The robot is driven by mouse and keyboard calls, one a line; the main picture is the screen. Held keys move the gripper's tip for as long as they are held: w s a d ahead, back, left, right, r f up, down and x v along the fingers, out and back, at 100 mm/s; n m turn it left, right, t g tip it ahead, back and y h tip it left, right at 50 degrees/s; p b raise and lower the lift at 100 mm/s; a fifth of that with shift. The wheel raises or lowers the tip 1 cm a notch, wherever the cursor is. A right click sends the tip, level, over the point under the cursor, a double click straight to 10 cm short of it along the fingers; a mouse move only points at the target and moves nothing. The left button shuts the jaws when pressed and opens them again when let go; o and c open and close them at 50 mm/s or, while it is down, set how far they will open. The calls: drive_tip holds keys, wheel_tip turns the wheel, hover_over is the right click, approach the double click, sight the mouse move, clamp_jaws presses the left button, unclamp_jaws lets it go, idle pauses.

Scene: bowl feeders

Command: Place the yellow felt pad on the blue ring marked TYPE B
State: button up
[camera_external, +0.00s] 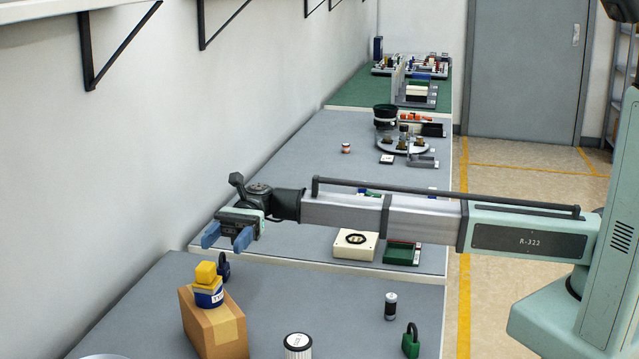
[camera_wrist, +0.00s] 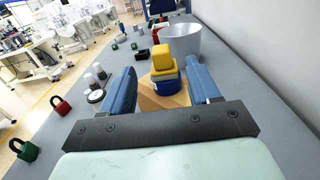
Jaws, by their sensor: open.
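A yellow block (camera_external: 206,272) sits on top of a short blue round piece (camera_external: 209,297) with a white label. A second yellow layer shows between them. The label is too small to read fully, and I cannot tell which yellow piece is the felt pad. The stack stands on a cardboard box (camera_external: 231,330). My gripper (camera_external: 227,240) is open and empty, with blue fingers, raised above the bench near the stack. In the wrist view the yellow block (camera_wrist: 162,53) and blue piece (camera_wrist: 168,87) appear between the fingers, beyond their tips. No separate ring is visible.
A white bowl (camera_wrist: 184,43) lies beyond the stack. A white cylinder (camera_external: 298,346), small dark-and-white cylinder (camera_external: 390,306) and green padlock (camera_external: 411,342) stand to the right. A wall (camera_external: 90,200) runs along the left.

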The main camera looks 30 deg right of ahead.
drive_tip(key=shift+v, duration=1.2)
